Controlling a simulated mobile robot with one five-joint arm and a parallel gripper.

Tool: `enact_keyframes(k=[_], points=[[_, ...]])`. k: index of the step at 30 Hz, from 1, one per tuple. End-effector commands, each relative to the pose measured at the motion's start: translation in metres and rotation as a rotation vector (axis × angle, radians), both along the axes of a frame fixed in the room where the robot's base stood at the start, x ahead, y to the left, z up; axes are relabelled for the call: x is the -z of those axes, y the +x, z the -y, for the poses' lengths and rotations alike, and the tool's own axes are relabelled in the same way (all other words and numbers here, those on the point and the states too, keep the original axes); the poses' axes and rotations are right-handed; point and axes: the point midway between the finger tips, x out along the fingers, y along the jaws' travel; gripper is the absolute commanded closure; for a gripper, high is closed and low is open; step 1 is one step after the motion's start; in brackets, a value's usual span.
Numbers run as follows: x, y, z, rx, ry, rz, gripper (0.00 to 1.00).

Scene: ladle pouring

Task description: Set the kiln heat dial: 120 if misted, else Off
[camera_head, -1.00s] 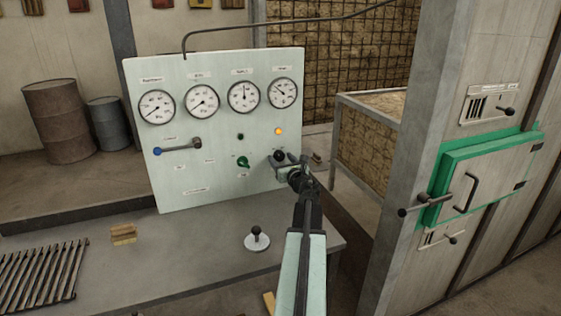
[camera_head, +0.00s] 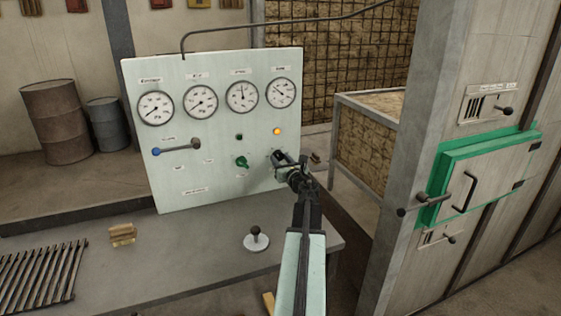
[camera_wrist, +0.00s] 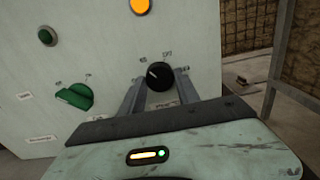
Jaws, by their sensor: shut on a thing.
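The black heat dial (camera_wrist: 159,76) sits on the pale panel (camera_head: 215,118), with small printed marks around it. Its white pointer line points up and left in the wrist view. The marks look like one at upper left and "120" at upper right, but they are too small to read surely. My gripper (camera_wrist: 157,84) is shut on the dial, one finger on each side. In the head view my gripper (camera_head: 283,159) covers the dial at the panel's lower right. I cannot tell from these frames whether anything is misted.
A green knob (camera_head: 242,162), a lit amber lamp (camera_head: 277,131), a dark green button (camera_head: 239,137) and a blue-ended lever (camera_head: 177,147) are close by on the panel. Several gauges (camera_head: 242,96) line its top. A joystick (camera_head: 256,239) stands on the bench. A green-framed door (camera_head: 480,178) is at right.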

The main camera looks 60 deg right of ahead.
Motion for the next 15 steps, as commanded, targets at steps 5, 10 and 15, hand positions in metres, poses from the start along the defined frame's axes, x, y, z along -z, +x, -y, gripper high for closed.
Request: enact_keyframes(k=[5,10,15], points=[[-0.0008,0.0022,-0.0003,-0.003,0.013,0.011,1.00],[-0.0009,0.0024,-0.0004,-0.003,0.028,0.022,1.00],[-0.0009,0.0026,-0.0005,-0.003,0.047,0.036,1.00]])
